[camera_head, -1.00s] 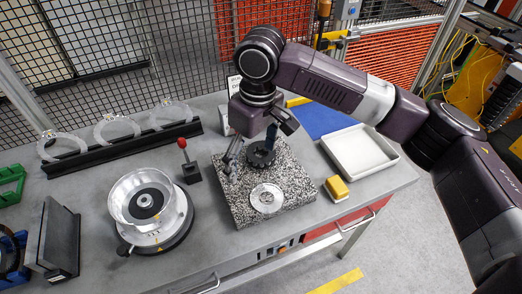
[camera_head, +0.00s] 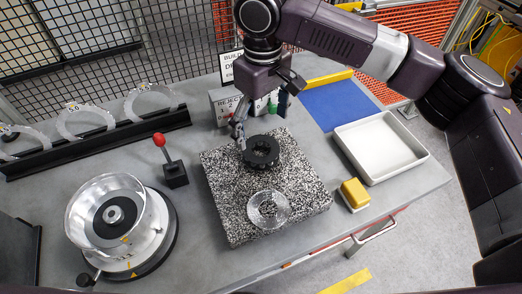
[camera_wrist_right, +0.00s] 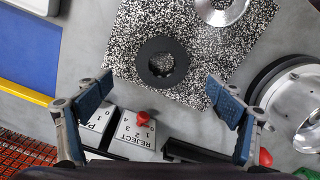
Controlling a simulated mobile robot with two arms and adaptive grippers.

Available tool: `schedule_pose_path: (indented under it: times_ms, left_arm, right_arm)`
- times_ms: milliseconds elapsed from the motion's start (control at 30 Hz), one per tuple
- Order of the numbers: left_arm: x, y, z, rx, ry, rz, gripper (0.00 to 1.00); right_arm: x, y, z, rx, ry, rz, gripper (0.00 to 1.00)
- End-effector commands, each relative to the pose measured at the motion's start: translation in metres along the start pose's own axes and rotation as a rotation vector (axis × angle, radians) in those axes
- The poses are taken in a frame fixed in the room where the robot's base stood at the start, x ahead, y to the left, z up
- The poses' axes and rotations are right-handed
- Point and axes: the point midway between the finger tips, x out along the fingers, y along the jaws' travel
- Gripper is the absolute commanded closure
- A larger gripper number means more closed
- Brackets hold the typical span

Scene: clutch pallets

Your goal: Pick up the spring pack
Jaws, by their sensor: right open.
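A dark ring with a notched centre hole, which looks like the spring pack (camera_head: 262,152), lies flat on the speckled granite block (camera_head: 225,205). A shiny metal disc (camera_head: 268,210) lies in front of it. My right gripper (camera_head: 262,116) is open and empty, pointing down just behind and above the dark ring. In the right wrist view the open fingers (camera_wrist_right: 160,88) are spread wide, with the dark ring (camera_wrist_right: 162,45) beyond and between them, apart from both pads. My left gripper is not in view.
A silver bowl fixture (camera_head: 160,228) stands left, beside a red-knobbed lever (camera_head: 175,174). A white tray (camera_head: 425,153) and yellow block (camera_head: 355,193) are right. A reject box (camera_head: 225,106) stands behind the granite. Clear rings stand in a black rack (camera_head: 95,142).

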Motion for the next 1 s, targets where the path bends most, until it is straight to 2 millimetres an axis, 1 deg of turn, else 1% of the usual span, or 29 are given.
schedule_pose_path:
  times_ms: [33, 200, 367, 467, 500, 600, 700, 867, 967, 1000]
  left_arm:
    - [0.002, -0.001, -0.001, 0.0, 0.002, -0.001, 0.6]
    - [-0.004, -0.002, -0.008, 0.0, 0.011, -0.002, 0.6]
    - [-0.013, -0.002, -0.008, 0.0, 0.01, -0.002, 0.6]
    - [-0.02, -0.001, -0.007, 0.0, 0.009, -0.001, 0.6]
    - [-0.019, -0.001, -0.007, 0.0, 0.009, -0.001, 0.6]
    - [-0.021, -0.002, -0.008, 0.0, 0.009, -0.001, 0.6]
    - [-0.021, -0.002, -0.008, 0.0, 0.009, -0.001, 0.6]
    - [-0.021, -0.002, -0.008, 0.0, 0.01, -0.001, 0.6]
    - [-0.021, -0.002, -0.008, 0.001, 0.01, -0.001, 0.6]
    - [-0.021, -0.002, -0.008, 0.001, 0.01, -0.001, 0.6]
  right_arm:
    - [0.005, 0.0, 0.0, 0.0, -0.001, 0.0, 0.14]
    - [0.022, 0.0, 0.001, 0.0, -0.003, 0.0, 0.14]
    - [0.04, -0.001, 0.0, 0.0, -0.003, 0.0, 0.14]
    - [0.056, -0.002, -0.001, 0.0, -0.003, 0.0, 0.14]
    - [0.062, -0.002, -0.001, 0.0, -0.004, -0.001, 0.14]
    - [0.073, -0.002, -0.002, 0.0, -0.001, 0.0, 0.14]
    - [0.078, -0.002, -0.002, 0.0, 0.0, 0.0, 0.14]
    - [0.079, -0.002, -0.002, -0.001, 0.001, 0.0, 0.14]
    - [0.078, -0.002, -0.002, -0.001, 0.0, 0.0, 0.22]
    - [0.078, -0.002, -0.002, -0.001, 0.0, 0.0, 0.27]
